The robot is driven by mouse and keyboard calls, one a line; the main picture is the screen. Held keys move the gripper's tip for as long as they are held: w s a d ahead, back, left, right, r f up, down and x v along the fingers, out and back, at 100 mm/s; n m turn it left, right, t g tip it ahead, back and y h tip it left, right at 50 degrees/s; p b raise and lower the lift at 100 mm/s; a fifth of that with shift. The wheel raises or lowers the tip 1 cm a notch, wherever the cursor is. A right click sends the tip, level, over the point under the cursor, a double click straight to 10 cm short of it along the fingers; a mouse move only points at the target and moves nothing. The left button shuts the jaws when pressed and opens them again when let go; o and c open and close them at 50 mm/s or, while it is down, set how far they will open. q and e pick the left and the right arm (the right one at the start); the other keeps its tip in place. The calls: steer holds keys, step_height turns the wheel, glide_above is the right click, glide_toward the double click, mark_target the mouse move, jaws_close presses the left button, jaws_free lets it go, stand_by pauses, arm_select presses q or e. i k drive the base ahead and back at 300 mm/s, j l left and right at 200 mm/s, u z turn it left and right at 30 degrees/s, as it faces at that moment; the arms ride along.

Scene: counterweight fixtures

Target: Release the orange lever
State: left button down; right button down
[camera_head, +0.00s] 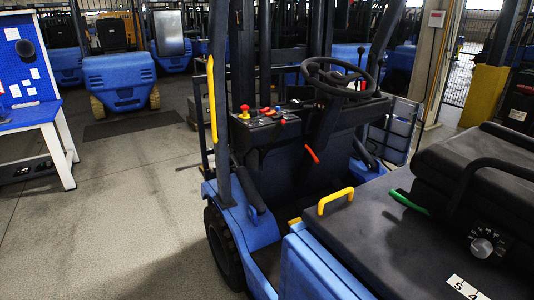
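A small orange lever (312,155) sticks out from below the steering column of a blue and black forklift, near the middle of the view. It is tilted, its upper end to the left and its lower end to the right. Nothing is touching it. Neither of my grippers shows in the head view.
The steering wheel (340,77) is above the lever. A yellow handle (335,200) and a green lever (408,201) are nearer, by the black seat (390,245). Open floor (120,220) lies left.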

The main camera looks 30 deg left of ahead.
mark_target(305, 145)
steer(key=u, duration=0.8)
steer(key=i+j+z, duration=0.1)
steer(key=i+j, duration=0.55)
steer(key=j, duration=0.15)
steer(key=i+j+z, duration=0.15)
steer(key=i+j, duration=0.5)
steer(key=j, duration=0.25)
steer(key=i+j+z, duration=0.15)
steer(key=i+j, duration=0.15)
steer(key=j, duration=0.15)
